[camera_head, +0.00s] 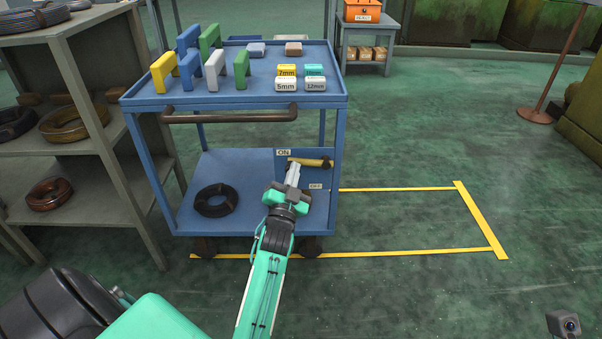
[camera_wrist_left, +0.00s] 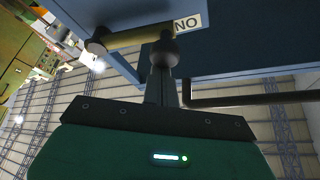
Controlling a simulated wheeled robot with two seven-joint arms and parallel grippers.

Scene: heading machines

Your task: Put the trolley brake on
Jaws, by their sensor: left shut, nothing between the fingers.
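The blue trolley (camera_head: 235,100) stands ahead. Its yellow brake lever (camera_head: 312,162) is on the right of the lower part and lies about level, with its dark pivot end to the right. Its left end is beside the ON label (camera_head: 283,152); the OFF label (camera_head: 316,186) is lower. My left gripper (camera_head: 293,168) is shut and empty, its tip at the lever's left end. In the left wrist view the lever (camera_wrist_left: 140,38) and the ON label (camera_wrist_left: 187,23) appear upside down, with a dark round knob right at the fingertips; I cannot tell whether they touch. My right gripper is not in view.
Coloured blocks and size-marked pieces (camera_head: 286,84) are on the trolley top. A black coil (camera_head: 215,200) lies on its lower shelf. A grey rack with coils (camera_head: 85,150) stands left.

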